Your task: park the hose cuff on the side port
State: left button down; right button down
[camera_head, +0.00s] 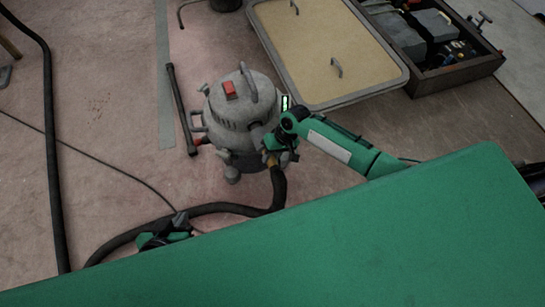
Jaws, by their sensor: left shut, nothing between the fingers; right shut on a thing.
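A grey vacuum (228,112) with a red switch and a top handle stands on the floor left of centre. My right gripper (270,157) is at the vacuum's lower right side, shut on the brass-coloured hose cuff (272,161). The black hose (278,188) hangs down from the cuff and curves away to the left. The cuff is close against the vacuum in the picture; the side port is hidden or too dark to make out, so I cannot tell whether they touch. My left gripper (180,219) is shut and empty, low in the picture beside the hose.
A framed tan hatch panel (325,55) with handles lies behind the vacuum to the right. A wooden crate (455,70) of tools is at the upper right. A dark bar (181,108) lies left of the vacuum. The floor further left is mostly clear, crossed by hose and cable.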

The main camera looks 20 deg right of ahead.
jog(key=shift+w+b, duration=0.35)
jog(key=shift+w, duration=0.8)
jog(key=shift+w+r, duration=0.2)
jog(key=shift+w, duration=0.25)
jog(key=c, duration=1.5)
grip_release()
jog(key=o, duration=0.4)
jog(key=shift+a+f, duration=0.1)
jog(key=shift+f, duration=0.05)
jog(key=shift+o, duration=0.2)
jog(key=shift+s, duration=0.1)
jog(key=shift+d+r, duration=0.2)
jog(key=shift+r, duration=0.2)
jog(key=p+v, duration=0.3)
jog(key=v, duration=1)
